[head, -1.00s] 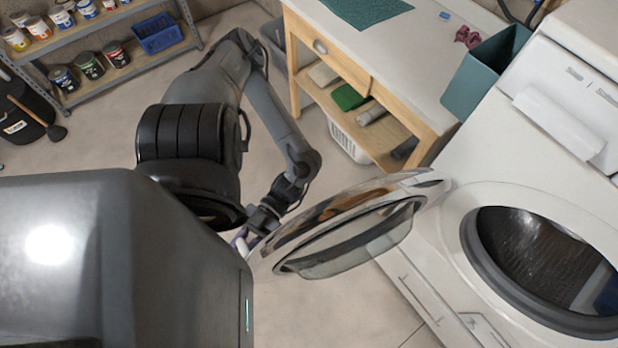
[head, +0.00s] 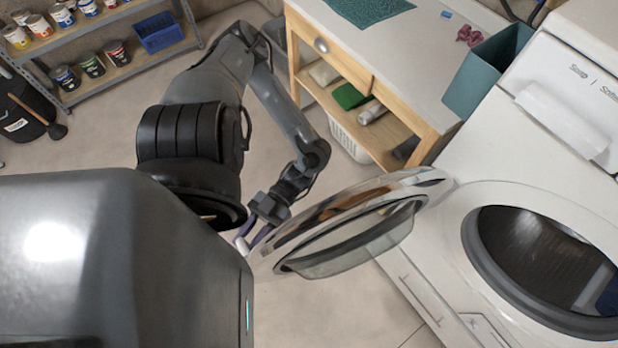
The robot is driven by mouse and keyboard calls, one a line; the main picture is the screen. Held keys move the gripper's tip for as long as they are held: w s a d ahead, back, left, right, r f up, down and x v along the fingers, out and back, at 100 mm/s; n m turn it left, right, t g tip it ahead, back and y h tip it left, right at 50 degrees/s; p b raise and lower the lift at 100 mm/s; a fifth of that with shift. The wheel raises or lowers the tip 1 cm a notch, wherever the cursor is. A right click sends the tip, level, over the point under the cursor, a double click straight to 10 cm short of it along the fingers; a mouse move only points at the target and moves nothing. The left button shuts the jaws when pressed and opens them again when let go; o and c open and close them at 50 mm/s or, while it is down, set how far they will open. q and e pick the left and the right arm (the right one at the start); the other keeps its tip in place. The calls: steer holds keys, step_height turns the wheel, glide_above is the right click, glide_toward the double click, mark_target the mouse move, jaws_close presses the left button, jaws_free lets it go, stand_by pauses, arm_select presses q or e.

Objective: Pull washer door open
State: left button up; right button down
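The washer (head: 462,218) stands at the right, with its round drum opening (head: 535,265) exposed. Its door (head: 345,228), a chrome ring around a glass bowl, is swung wide out to the left from the hinge side by the opening. My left gripper (head: 251,240) is at the door's far left edge, pointing down beside the rim. Its pale and purple fingertips show with a small gap between them, and I see nothing held. Whether a finger touches the rim is unclear. My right gripper is not in view.
A wooden workbench (head: 440,75) with a teal bin (head: 487,72) on it stands behind the door, with a white basket (head: 348,143) below. A shelf of paint cans (head: 92,64) is at upper left. Floor (head: 330,310) below the door is clear.

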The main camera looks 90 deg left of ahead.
arm_select(q)
steer(key=b+v, duration=0.2)
steer(key=v, duration=0.5)
steer(key=shift+a, duration=0.1)
